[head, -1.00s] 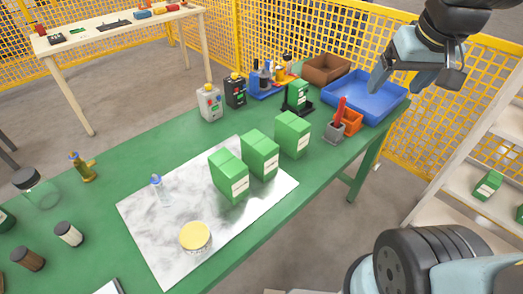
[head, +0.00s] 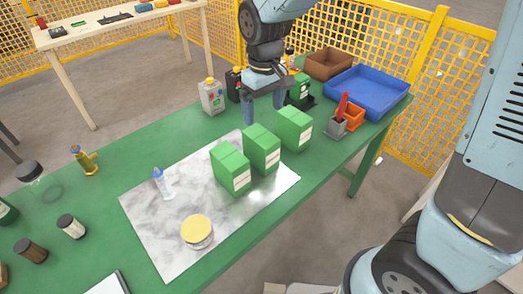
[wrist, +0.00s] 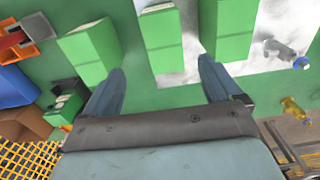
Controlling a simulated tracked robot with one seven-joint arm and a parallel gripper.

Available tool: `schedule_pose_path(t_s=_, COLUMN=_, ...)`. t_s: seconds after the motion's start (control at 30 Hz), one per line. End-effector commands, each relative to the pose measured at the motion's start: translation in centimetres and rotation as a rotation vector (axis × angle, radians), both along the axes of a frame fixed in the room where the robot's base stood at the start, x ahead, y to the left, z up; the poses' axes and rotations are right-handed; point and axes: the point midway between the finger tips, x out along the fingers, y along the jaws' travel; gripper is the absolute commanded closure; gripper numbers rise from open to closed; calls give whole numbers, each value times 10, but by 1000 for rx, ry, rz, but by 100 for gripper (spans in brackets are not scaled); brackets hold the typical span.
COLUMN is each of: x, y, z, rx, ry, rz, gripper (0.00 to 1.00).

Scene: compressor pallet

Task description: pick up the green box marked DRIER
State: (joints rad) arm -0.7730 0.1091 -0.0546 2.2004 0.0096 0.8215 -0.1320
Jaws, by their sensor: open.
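Three green boxes with white labels stand in a row: a left one (head: 230,168), a middle one (head: 261,148) and a right one (head: 294,128). The label print is too small to read, so I cannot tell which is marked DRIER. My gripper (head: 265,112) is open and empty, pointing down above the table behind the middle and right boxes. In the wrist view, the row shows reversed, and the middle box (wrist: 162,38) lies ahead of the gap between my fingers (wrist: 162,70). Another green box (head: 299,90) sits in a black holder at the back.
The boxes stand at a marbled sheet (head: 160,230) on the green table (head: 110,180). A clear bottle (head: 162,184) and a yellow-lidded jar (head: 197,231) are on the sheet. A grey can (head: 211,97), blue tray (head: 368,92) and red-handled tool (head: 341,108) stand nearby.

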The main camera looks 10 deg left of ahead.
Motion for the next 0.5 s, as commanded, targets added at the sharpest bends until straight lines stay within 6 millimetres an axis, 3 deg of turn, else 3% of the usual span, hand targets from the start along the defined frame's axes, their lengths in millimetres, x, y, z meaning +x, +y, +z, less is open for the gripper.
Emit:
schedule_pose_path(t_s=0.17, x=-2, y=9, z=-15, rx=-9, ry=9, rz=21, gripper=8)
schedule_pose_path(t_s=0.5, x=-3, y=7, z=-71, rx=-12, ry=10, rz=19, gripper=8)
